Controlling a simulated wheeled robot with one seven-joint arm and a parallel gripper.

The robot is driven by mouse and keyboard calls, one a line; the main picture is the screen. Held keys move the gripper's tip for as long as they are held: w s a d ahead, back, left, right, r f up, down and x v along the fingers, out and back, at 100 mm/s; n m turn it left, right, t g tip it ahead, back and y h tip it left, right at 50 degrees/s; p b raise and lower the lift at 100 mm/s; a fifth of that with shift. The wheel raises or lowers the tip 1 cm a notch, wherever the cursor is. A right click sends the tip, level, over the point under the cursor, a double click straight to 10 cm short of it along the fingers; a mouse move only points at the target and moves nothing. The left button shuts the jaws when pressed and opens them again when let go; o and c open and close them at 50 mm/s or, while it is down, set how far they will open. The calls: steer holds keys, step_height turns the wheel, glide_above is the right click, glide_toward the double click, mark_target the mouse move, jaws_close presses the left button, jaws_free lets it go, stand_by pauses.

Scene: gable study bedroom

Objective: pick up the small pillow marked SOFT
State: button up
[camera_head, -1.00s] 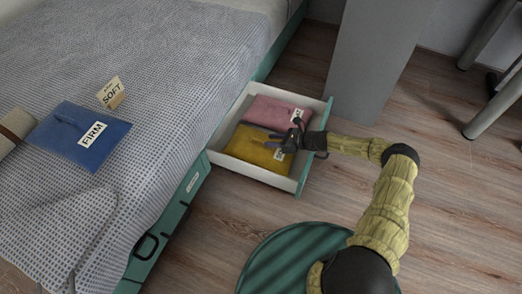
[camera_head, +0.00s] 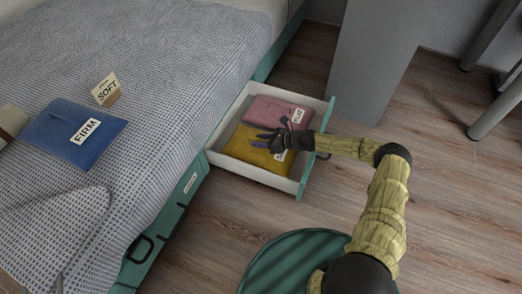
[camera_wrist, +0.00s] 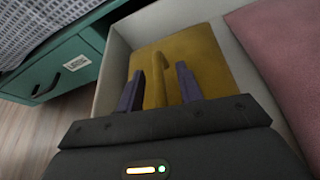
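A yellow pillow (camera_head: 254,151) lies in the front part of the open drawer, its label partly covered by my gripper. The wrist view shows the yellow pillow (camera_wrist: 205,66) with a raised loop. A pink pillow (camera_head: 273,112) lies behind it; its label is too small to read surely. My gripper (camera_head: 262,140) is over the yellow pillow. In the wrist view my gripper (camera_wrist: 160,88) has its two purple fingers apart, on either side of the loop, not closed on it. On the bed a small tan card (camera_head: 106,90) reads SOFT. A blue pillow (camera_head: 72,133) there reads FIRM.
The drawer (camera_head: 307,173) stands pulled out from the green bed base, its pale walls close around the pillows. A grey panel (camera_head: 375,60) stands just behind it. Wood floor (camera_head: 440,210) is clear to the right.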

jaws_close()
steer(key=shift+r, duration=0.15)
step_height(320, 180, up, 10)
steer(key=p, duration=0.6)
stand_by(0.6)
